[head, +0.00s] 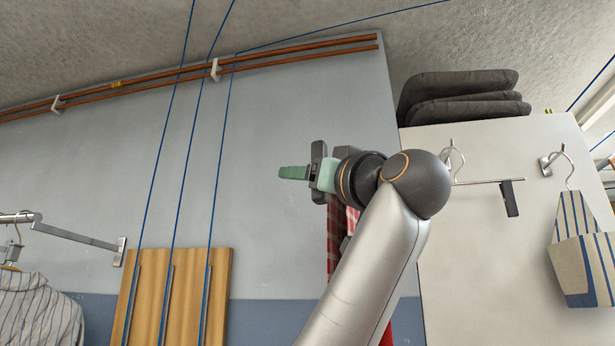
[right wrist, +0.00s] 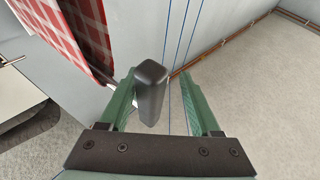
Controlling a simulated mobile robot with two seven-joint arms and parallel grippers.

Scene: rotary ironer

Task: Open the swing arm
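In the right wrist view a dark grey block-shaped grip (right wrist: 150,92) shows between the two green fingers of my right gripper (right wrist: 166,100). The fingers are spread, with a gap showing on the grip's right side; the left finger is close to the grip, and I cannot tell if they touch. A short metal rod (right wrist: 98,74) shows beside the red checked cloth, partly hidden. In the head view my right gripper (head: 293,172) points left in front of the grey wall. The grip is not clearly visible there. My left gripper is out of view.
Red checked cloth (head: 335,238) hangs behind my arm. On the right a metal rail with a black end piece (head: 510,198) and a striped bag (head: 580,260) hang by the white panel (head: 470,260). Left are a rail (head: 80,236), a striped shirt (head: 38,310) and a wooden board (head: 190,275).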

